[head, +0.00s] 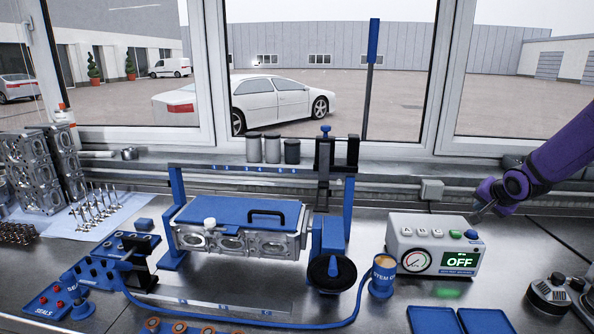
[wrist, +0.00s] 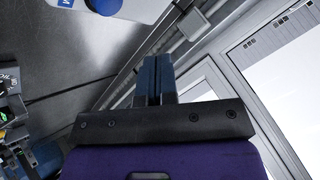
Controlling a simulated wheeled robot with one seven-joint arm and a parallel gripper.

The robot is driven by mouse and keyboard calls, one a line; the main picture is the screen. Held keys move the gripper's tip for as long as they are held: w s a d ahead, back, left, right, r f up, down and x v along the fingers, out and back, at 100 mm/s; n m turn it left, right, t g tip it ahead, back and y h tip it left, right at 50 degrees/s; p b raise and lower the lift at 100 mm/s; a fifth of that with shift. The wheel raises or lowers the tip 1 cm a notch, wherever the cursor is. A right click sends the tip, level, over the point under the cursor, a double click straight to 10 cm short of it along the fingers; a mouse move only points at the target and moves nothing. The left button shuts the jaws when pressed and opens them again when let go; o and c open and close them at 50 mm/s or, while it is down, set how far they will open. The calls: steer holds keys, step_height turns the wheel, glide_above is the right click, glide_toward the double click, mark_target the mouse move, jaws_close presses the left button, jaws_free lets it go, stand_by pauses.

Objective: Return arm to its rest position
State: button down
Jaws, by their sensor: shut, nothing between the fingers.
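My purple arm (head: 545,165) reaches in from the right edge in the head view. Its dark gripper (head: 477,214) is at the right, above and behind the white control box (head: 435,245). In the wrist view my gripper (wrist: 155,70) has its two blue fingers together, with nothing between them. The fingers point toward the steel back ledge below the window. The control box has several coloured buttons, a round gauge and a green display reading OFF. Whether the gripper touches the box is hard to tell, but a gap seems to show.
A blue fixture (head: 235,212) holding a metal cylinder head stands at the centre. A blue cup (head: 382,278), a black knob (head: 332,270) and blue trays (head: 435,320) stand near the front. Metal parts (head: 40,165) fill the left. A window frame (head: 440,70) rises behind the bench.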

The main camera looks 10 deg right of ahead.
steer(key=s+a+r+n+g+h, duration=0.1)
steer(key=s+a+r+n, duration=0.2)
steer(key=s+a+r, duration=0.5)
steer(key=s+a+r+n+g+h, duration=0.15)
steer(key=s+a+r, duration=0.35)
steer(key=a, duration=0.5)
steer(key=s+a+r+n+y, duration=0.2)
steer(key=s+a, duration=0.3)
steer(key=s, duration=0.4)
steer(key=s+a+r+n+y, duration=0.2)
steer(key=s+a, duration=0.4)
steer(key=s, duration=0.3)
steer(key=shift+s+a+r+n+g, duration=0.25)
steer(key=shift+r+n+g, duration=0.3)
steer(key=shift+n, duration=0.4)
steer(key=shift+r, duration=0.1)
